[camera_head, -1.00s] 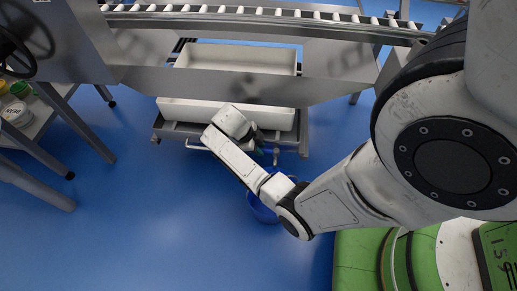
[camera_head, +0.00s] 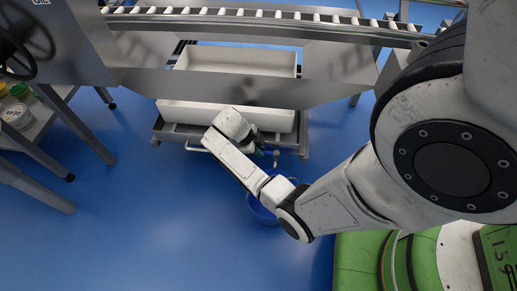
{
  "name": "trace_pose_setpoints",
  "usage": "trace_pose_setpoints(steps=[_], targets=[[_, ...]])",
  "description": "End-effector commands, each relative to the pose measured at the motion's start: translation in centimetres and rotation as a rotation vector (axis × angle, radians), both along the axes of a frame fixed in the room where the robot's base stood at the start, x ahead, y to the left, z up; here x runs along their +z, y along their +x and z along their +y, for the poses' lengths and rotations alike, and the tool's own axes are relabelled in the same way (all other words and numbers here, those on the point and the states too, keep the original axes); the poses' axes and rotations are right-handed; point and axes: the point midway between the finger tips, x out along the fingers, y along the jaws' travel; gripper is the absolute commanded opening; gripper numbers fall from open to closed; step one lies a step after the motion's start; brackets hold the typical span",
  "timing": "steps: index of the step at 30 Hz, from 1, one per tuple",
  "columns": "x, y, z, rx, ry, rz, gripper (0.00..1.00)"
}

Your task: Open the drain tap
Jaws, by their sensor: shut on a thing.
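A white tub (camera_head: 240,58) sits on a metal carrier (camera_head: 173,136) behind a sloping steel panel. The drain tap (camera_head: 276,158) shows as a small metal spout at the carrier's front edge, right of my wrist. My gripper (camera_head: 260,150) is at the tap, mostly hidden by my own wrist. It is shut on the tap's handle, but the grip itself is too small and covered to see clearly. A blue bucket (camera_head: 262,212) stands on the floor below the tap, partly covered by my forearm.
A roller conveyor (camera_head: 260,14) runs along the back. A steel-legged stand with jars (camera_head: 16,112) is at the left, below a dark handwheel (camera_head: 22,50). The blue floor in front is clear.

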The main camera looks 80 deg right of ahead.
Motion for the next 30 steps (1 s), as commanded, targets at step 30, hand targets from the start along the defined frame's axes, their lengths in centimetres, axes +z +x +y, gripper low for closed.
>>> trace_pose_setpoints(steps=[30], targets=[[0.4,-1.7,3.5,0.607,0.001,0.000,0.00]])
